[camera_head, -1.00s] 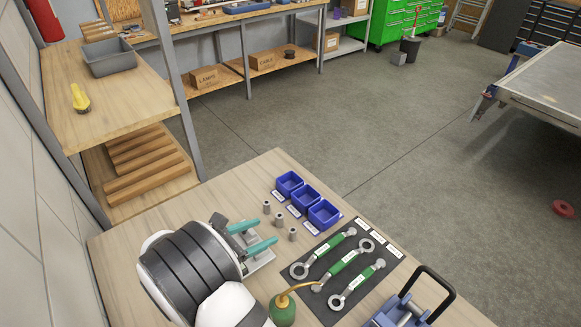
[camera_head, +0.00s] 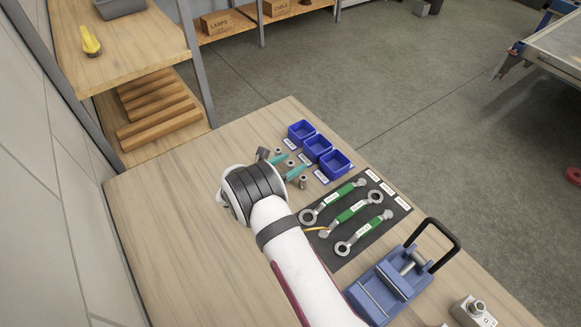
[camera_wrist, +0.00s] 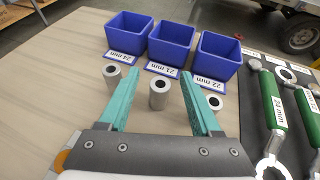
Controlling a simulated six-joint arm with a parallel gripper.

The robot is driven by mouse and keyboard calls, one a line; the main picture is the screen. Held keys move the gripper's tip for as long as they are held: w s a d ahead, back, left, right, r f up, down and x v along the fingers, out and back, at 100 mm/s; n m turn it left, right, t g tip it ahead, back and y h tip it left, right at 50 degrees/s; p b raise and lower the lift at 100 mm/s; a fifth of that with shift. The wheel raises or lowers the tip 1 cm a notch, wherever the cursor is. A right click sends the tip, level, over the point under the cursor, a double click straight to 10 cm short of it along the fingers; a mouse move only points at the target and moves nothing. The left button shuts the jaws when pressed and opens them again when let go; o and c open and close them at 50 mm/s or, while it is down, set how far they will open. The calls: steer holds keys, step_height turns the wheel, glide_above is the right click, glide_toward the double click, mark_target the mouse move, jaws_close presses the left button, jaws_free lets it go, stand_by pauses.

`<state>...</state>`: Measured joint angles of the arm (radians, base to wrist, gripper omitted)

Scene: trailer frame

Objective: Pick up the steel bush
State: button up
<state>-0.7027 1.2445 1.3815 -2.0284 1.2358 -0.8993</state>
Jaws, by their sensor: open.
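In the wrist view, the left bush (camera_wrist: 112,76) is beside the left finger's outer side. The middle bush (camera_wrist: 158,95) is between the two teal fingers, with a gap on both sides. The right bush (camera_wrist: 214,103) is just outside the right finger. My gripper (camera_wrist: 158,76) is open and empty. In the head view, my gripper (camera_head: 288,164) is at the row of bushes, its fingers partly covering them; the near bush (camera_head: 302,184) shows clearly.
Three blue bins (camera_wrist: 171,43) stand just behind the bushes, with labels reading 24 mm, 21 mm and 22 mm. To the right, green-handled rod-like parts (camera_head: 352,210) lie on a dark mat (camera_head: 388,221). A blue vise (camera_head: 392,283) stands nearer. The bench's left side is clear.

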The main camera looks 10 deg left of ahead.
jaws_close()
steer(key=shift+r, duration=0.1)
stand_by(0.4)
